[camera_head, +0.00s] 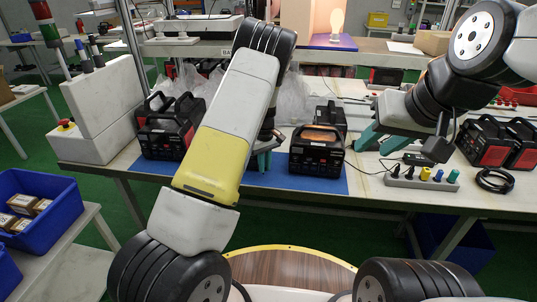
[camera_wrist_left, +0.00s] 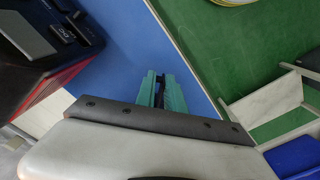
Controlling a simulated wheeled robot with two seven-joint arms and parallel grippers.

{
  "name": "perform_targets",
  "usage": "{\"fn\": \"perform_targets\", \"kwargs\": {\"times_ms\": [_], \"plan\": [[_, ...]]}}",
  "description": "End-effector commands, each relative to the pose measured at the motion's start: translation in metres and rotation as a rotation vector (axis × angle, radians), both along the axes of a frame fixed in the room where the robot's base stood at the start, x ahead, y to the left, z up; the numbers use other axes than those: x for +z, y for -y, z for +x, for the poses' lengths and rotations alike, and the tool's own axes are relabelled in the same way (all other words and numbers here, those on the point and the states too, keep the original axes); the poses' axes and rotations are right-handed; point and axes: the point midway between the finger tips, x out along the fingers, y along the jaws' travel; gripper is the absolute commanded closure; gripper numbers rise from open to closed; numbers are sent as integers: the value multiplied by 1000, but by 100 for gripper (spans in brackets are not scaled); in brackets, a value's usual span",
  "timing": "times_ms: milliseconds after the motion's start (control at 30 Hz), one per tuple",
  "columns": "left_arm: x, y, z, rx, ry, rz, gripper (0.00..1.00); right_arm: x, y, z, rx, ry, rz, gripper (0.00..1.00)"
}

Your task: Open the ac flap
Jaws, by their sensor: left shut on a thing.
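A black power station (camera_head: 316,158) with a handle stands on the blue mat (camera_head: 220,178), right of my left gripper. My left gripper (camera_head: 262,160) has teal fingers pointing down over the mat, partly hidden behind my arm. In the left wrist view its fingers (camera_wrist_left: 161,92) are close together with a small dark piece between them; I cannot tell what that piece is. A power station (camera_wrist_left: 45,40) shows at upper left there, apart from the fingertips. The ac flap cannot be made out. My right gripper (camera_head: 380,141) is open and empty, fingers apart, right of the middle power station.
More power stations stand at the left (camera_head: 170,125) and right (camera_head: 497,142) of the table. A power strip (camera_head: 422,179) with several plugs and a black cable coil (camera_head: 495,181) lie at the front right. A blue bin (camera_head: 40,205) is at the left. Plastic-wrapped goods stand behind.

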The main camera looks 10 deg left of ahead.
Motion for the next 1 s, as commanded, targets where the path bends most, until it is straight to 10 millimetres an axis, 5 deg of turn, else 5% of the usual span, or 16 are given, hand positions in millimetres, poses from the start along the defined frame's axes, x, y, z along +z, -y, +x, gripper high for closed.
{"fn": "perform_targets", "kwargs": {"times_ms": [600, 633, 700, 1000], "plan": [[1, 2, 3, 39, 3, -1, 100, 0, 0, 0, 0, 0, 0, 64], [1, 2, 3, 39, 3, -1, 81, 0, 0, 0, 0, 0, 0, 64], [1, 2, 2, 39, 3, -1, 67, 0, 0, 0, 0, 0, 0, 64], [1, 2, 2, 39, 1, 0, 67, 0, 0, 0, 0, 0, 0, 64]]}}
